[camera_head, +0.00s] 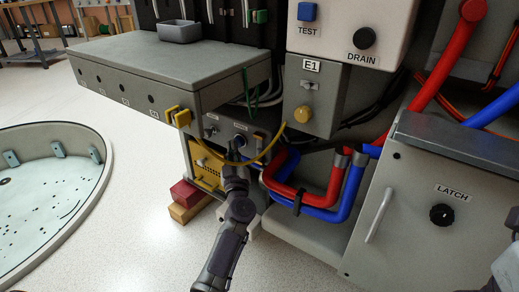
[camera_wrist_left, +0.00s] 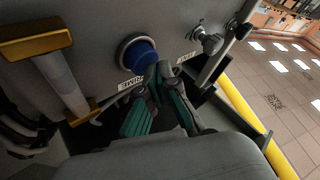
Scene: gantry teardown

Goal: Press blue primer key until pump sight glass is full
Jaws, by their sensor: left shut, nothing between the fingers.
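The blue primer key (camera_wrist_left: 140,57) is a round blue button in a dark ring on a grey panel in the left wrist view. A partly covered label next to it is seen upside down. My left gripper (camera_wrist_left: 164,72) is shut and empty, its fingertips just beside the key's edge; I cannot tell whether they touch it. In the head view my left gripper (camera_head: 235,147) is at the small grey panel (camera_head: 218,124) under the bench top. I cannot make out the pump sight glass. My right gripper is not in view.
A yellow cable (camera_head: 265,152) loops beside the gripper. Red pipes (camera_head: 310,198) and blue pipes (camera_head: 340,212) run to its right. A grey box labelled E1 (camera_head: 311,90) with a yellow knob (camera_head: 303,114) hangs above. A metal knob (camera_wrist_left: 208,42) sits near the key.

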